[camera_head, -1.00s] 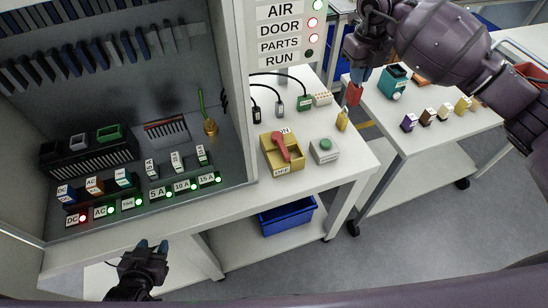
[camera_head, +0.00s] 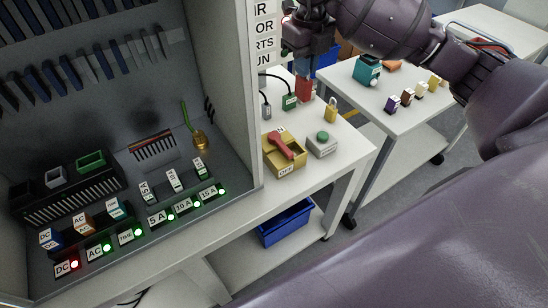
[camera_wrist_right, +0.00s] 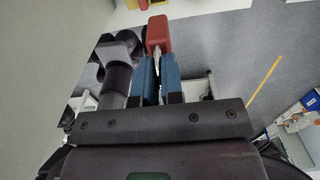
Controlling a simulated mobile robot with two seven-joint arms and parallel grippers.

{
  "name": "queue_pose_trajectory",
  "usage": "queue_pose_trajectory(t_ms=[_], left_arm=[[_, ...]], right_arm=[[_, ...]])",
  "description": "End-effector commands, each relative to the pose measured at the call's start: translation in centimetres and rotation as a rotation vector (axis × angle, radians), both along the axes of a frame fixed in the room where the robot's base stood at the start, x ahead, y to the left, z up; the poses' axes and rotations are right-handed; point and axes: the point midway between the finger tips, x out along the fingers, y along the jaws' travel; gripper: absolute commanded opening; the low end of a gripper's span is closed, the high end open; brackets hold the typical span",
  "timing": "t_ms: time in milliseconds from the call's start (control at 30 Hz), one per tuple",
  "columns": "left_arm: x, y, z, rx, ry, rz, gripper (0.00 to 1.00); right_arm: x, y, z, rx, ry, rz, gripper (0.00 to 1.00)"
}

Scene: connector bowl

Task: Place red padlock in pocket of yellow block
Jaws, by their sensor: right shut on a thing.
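The red padlock (camera_head: 304,91) hangs from my right gripper (camera_head: 302,72), whose blue fingers are shut on it above the back of the white bench. In the right wrist view the padlock's red body (camera_wrist_right: 158,34) shows beyond the blue fingertips (camera_wrist_right: 158,62), with a pale shackle strip between them. The yellow block (camera_head: 285,163) sits on the bench, nearer to the camera than the padlock. It carries a red lever (camera_head: 281,145) and an OFF label. I cannot make out its pocket clearly. My left gripper is out of view.
A yellow padlock (camera_head: 331,112) and a grey box with a green button (camera_head: 321,144) stand right of the block. The cabinet's wall (camera_head: 243,90) rises at left. A side table (camera_head: 400,121) holds small coloured blocks. Black cables run near the green connector (camera_head: 290,102).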

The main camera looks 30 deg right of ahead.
Motion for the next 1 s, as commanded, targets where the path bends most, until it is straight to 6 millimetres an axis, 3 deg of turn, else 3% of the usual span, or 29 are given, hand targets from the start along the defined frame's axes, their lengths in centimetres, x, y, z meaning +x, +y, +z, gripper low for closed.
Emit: queue_pose_trajectory(t_ms=[267,800,1000], left_arm=[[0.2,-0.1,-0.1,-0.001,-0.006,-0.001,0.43],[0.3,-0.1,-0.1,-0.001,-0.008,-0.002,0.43],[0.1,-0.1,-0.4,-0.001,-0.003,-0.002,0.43]], right_arm=[[-0.8,-0.5,-0.8,0.001,0.002,-0.011,0.00],[-0.9,-0.5,-12.0,0.003,0.005,-0.012,0.00],[-0.8,-0.5,-15.0,0.002,0.003,-0.011,0.00]])
